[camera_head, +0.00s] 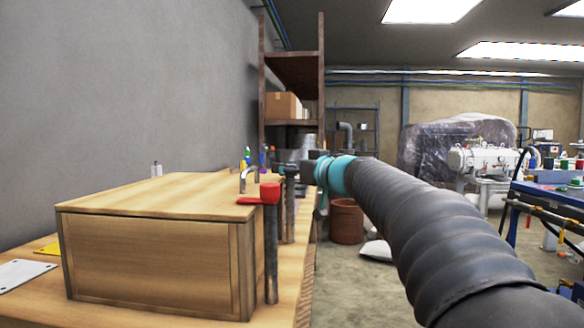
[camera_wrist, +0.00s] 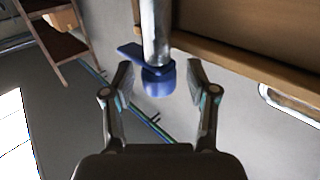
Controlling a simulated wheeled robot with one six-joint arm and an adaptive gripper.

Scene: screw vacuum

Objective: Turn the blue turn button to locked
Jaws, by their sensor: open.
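In the wrist view, the blue turn button (camera_wrist: 158,80) is a round cap with a flat lever that sticks out to the upper left. It sits on the end of a grey metal pipe (camera_wrist: 156,30). My gripper (camera_wrist: 160,84) is open, with one finger on each side of the blue cap and a visible gap to both. The lever points toward the left fingertip; whether they touch is unclear. In the head view, my arm reaches the bench edge, and the blue button cannot be made out behind my wrist.
A wooden box (camera_head: 150,262) stands on the wooden bench (camera_head: 38,310). A red turn button (camera_head: 268,193) tops a nearer pipe (camera_head: 271,255) beside the box. Open floor (camera_head: 345,290) lies to the right.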

